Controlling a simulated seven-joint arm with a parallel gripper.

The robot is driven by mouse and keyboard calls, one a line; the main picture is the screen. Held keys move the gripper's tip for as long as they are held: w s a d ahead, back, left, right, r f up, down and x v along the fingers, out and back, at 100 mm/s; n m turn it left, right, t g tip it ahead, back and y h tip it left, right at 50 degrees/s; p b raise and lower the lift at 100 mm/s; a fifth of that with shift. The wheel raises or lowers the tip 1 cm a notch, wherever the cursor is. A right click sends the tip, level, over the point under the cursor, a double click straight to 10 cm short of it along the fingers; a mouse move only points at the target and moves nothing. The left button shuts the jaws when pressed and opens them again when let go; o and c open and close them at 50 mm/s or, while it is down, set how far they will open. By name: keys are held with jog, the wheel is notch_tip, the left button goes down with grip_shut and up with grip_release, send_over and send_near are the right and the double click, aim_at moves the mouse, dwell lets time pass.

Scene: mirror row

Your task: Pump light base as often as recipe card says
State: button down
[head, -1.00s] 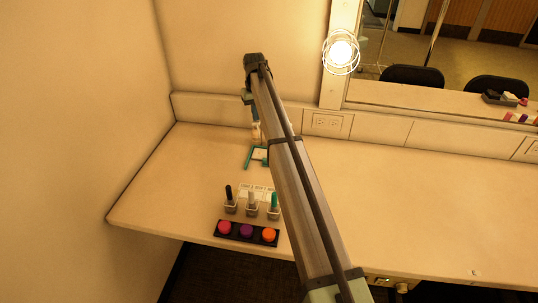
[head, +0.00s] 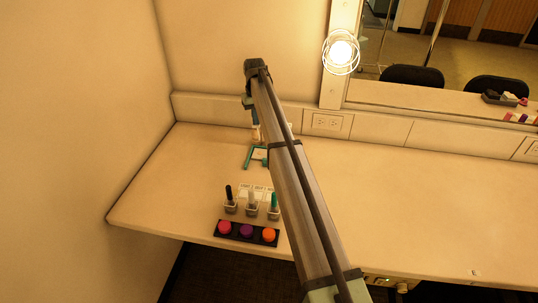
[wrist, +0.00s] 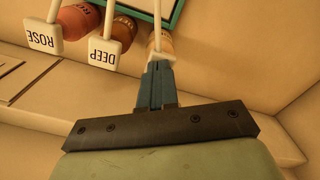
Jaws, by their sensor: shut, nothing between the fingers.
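My gripper (wrist: 158,66) is shut and empty, pointing at a pale tan bottle (wrist: 161,44) in the wrist view. In the head view my arm hides most of the bottles.
Three small cups (head: 252,209) with dark, white and teal sticks stand before a printed white sheet (head: 257,190). A black tray (head: 225,238) with pink, purple and orange pots is at the front edge. A lit caged bulb (head: 341,52) hangs by the mirror. The counter's right (head: 420,200) is clear.

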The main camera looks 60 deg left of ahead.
jog(key=shift+r, duration=1.35)
jog(key=shift+f, duration=0.45)
jog(key=shift+f, duration=1)
jog(key=shift+r, duration=1.45)
jog(key=shift+r, duration=3)
